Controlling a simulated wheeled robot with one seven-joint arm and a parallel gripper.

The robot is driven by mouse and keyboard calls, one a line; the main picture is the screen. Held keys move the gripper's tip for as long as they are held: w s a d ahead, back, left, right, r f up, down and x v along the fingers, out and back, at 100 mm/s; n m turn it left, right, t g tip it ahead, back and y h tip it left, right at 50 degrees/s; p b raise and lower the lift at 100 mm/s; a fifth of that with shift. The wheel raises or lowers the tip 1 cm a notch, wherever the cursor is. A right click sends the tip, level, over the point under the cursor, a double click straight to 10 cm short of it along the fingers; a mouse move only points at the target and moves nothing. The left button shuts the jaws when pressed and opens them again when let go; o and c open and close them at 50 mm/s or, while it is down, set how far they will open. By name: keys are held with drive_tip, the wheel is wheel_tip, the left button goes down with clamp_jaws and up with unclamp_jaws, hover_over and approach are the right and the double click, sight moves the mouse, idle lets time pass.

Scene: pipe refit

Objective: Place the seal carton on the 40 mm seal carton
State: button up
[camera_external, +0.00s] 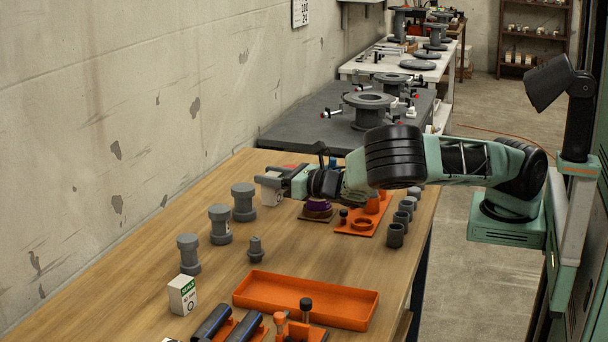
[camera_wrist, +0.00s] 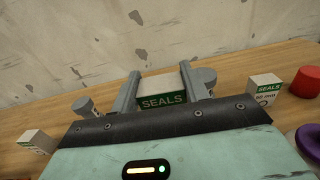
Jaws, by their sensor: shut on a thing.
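My gripper (camera_wrist: 160,92) is shut on a white seal carton (camera_wrist: 163,100) with a green SEALS band, gripped between both fingers. In the external view my gripper (camera_external: 272,178) is over the far part of the wooden bench. A standing seal carton (camera_wrist: 265,90) is right of my gripper in the wrist view, apart from the held one. Another seal carton (camera_external: 182,296) stands at the near left and shows in the wrist view (camera_wrist: 36,142). Their size print is too small to read surely.
Grey flanged fittings (camera_external: 220,224) stand in a row by the wall, with a small grey plug (camera_external: 256,249) nearby. An orange tray (camera_external: 305,299) lies in front.

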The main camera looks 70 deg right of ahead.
drive_tip(key=w+a+r+n+g+y+p, duration=0.25)
drive_tip(key=a+y, duration=0.25)
drive_tip(key=a, duration=0.7)
drive_tip(key=w+a+r+n+g+y+p, duration=0.15)
drive_tip(key=a+n+y, duration=0.25)
drive_tip(key=a, duration=0.8)
drive_tip(key=w+a+r+n+g+y+p, duration=0.1)
drive_tip(key=w+a+r+n+y+p, duration=0.3)
drive_tip(key=a, duration=0.7)
drive_tip(key=y+p, duration=0.1)
hover_over(180, 281)
drive_tip(key=shift+m, duration=0.35)
wheel_tip(180, 281, down, 11)
drive_tip(key=shift+r, duration=0.1)
drive_tip(key=o, duration=1)
